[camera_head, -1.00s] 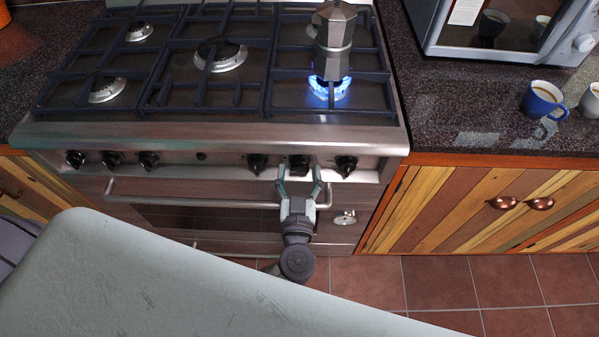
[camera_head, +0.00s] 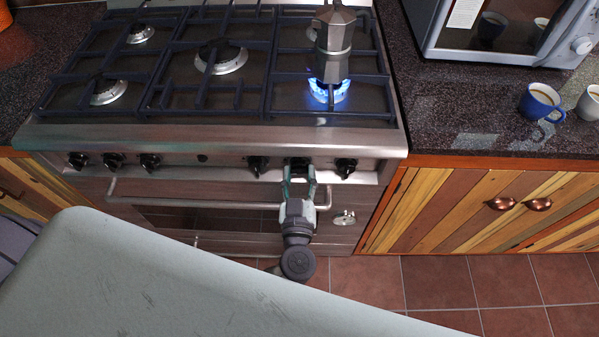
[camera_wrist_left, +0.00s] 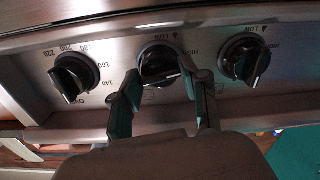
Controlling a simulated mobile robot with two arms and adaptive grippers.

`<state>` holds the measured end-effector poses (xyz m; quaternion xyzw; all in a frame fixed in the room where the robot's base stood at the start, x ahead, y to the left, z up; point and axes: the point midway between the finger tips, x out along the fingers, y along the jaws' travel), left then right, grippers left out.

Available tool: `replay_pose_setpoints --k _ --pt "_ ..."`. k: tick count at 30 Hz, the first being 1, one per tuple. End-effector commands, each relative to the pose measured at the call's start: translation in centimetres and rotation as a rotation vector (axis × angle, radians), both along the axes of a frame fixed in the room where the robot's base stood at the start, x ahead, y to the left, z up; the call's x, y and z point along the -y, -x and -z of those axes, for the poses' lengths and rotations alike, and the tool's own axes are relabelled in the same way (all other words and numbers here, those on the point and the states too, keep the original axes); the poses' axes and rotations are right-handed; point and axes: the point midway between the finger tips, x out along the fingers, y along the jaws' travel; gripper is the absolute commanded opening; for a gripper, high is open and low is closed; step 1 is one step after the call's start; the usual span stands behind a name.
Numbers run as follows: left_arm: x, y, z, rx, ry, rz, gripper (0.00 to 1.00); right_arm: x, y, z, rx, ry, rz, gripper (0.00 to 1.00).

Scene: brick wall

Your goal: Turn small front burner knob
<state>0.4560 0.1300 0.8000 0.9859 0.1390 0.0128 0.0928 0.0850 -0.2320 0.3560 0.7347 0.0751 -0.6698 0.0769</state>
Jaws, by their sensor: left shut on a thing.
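The stove's front panel (camera_head: 225,160) carries a row of black knobs. My left gripper (camera_head: 299,175) is at the middle knob (camera_head: 299,162) of the right-hand group and is shut on it. The left wrist view shows this black knob (camera_wrist_left: 158,62) between the two fingers, its lower part partly hidden by them. The oven knob (camera_wrist_left: 75,77) is on its left and another burner knob (camera_wrist_left: 245,60) on its right; neither is held. A metal moka pot (camera_head: 334,40) stands over a lit blue flame (camera_head: 329,91) at the right of the hob. My right gripper is not in view.
An oven handle bar (camera_head: 190,204) runs below the knobs, close to my left gripper. A blue cup (camera_head: 543,101) and a white cup (camera_head: 591,101) stand on the right counter (camera_head: 450,120), beside a microwave (camera_head: 500,62). The tiled floor (camera_head: 440,280) at right is clear.

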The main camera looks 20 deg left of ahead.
Motion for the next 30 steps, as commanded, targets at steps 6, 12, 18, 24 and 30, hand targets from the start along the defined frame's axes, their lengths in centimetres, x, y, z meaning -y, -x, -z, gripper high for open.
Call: replay_pose_setpoints --k 6,12,18,24,30 --pt "0.03 0.05 -0.08 0.051 0.188 -0.002 0.10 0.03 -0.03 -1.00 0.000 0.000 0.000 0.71" --pt "0.02 0.08 0.01 0.104 0.372 -0.002 0.10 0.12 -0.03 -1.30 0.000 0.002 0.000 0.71" --pt "0.02 0.06 0.08 0.157 0.554 -0.001 0.10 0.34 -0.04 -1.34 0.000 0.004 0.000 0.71" --pt "0.01 0.07 0.15 0.208 0.731 -0.002 0.10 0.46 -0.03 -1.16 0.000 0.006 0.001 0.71" --pt "-0.05 0.07 0.19 0.252 0.881 -0.002 0.10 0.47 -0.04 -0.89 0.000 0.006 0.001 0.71"
